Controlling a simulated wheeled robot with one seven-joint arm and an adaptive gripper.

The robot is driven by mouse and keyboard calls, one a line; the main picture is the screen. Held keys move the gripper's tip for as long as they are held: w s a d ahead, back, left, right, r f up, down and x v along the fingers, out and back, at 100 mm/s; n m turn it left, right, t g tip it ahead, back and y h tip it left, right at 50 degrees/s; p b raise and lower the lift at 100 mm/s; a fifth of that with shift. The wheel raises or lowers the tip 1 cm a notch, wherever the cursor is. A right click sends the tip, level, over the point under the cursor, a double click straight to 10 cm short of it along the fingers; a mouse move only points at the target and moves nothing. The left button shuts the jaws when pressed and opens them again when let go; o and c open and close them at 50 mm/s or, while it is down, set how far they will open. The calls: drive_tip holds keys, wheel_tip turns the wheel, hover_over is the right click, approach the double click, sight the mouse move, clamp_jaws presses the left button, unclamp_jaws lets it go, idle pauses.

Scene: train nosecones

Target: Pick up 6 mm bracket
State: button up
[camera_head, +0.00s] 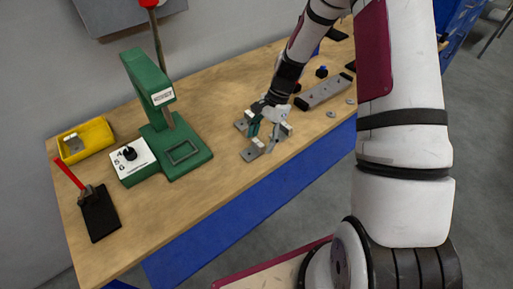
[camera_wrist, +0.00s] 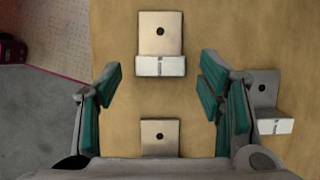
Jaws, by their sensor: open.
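Three metal L-shaped brackets, each with a hole, are on the wooden table; their label text is too small to read, so I cannot tell which is the 6 mm bracket. In the wrist view, one bracket (camera_wrist: 160,48) lies ahead of the fingertips, a second bracket (camera_wrist: 160,136) lies between the fingers near the palm, and a third bracket (camera_wrist: 270,104) lies outside the right finger. My gripper (camera_wrist: 163,82) is open and empty above them. In the head view, my gripper (camera_head: 266,126) partly hides the brackets, with one front bracket (camera_head: 252,152) showing clearly.
A yellow bin (camera_head: 86,141) holds a metal piece. A grey holed bar (camera_head: 324,92) lies to the right.

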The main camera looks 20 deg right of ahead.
drive_tip(key=shift+f, duration=0.15)
drive_tip(key=c, duration=1.2)
drive_tip(key=shift+c, duration=0.2)
drive_tip(key=shift+r, duration=0.2)
